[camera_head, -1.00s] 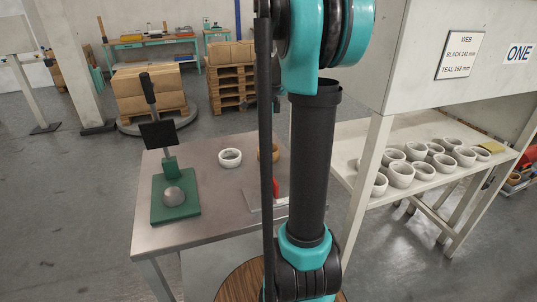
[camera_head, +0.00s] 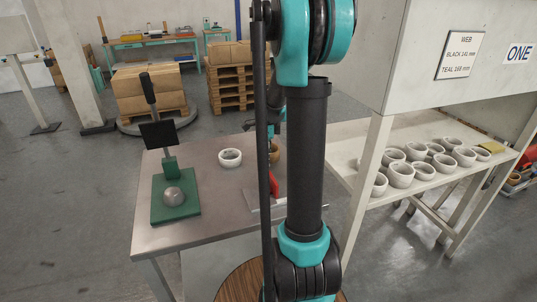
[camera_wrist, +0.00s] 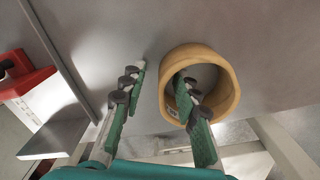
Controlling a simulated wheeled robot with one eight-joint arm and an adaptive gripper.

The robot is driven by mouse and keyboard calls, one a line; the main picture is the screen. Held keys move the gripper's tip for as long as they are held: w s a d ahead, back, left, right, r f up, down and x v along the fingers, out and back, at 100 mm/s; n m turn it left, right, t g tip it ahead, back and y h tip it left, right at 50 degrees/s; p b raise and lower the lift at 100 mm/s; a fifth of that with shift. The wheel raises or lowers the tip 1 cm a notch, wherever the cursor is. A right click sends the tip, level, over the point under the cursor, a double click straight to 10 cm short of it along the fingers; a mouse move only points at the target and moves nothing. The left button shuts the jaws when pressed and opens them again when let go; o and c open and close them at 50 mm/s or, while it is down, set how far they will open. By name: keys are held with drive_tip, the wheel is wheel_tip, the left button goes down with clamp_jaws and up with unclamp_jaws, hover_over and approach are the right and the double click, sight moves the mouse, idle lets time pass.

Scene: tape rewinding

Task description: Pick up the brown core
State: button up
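The brown core (camera_head: 275,153) is a tan ring on the grey metal table, partly hidden behind my arm in the head view. In the wrist view the brown core (camera_wrist: 229,82) shows large, with its opening facing the camera and a small label on its inner wall. My gripper (camera_wrist: 160,75) is open. Its left finger is outside the ring, to the left. Its right finger overlaps the opening, so the ring's left wall lies between the fingertips in the picture. I cannot tell how deep the finger is or whether it touches. In the head view my arm hides most of the gripper.
A white core (camera_head: 230,158) stands left of the brown one on the metal table (camera_head: 220,205). A green-based stand (camera_head: 176,198) is at the table's left. A red part (camera_head: 274,185) on a metal fixture is near the front. Several white cores lie on the white shelf (camera_head: 350,145).

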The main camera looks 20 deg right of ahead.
clamp_jaws()
drive_tip(key=shift+r, duration=0.15)
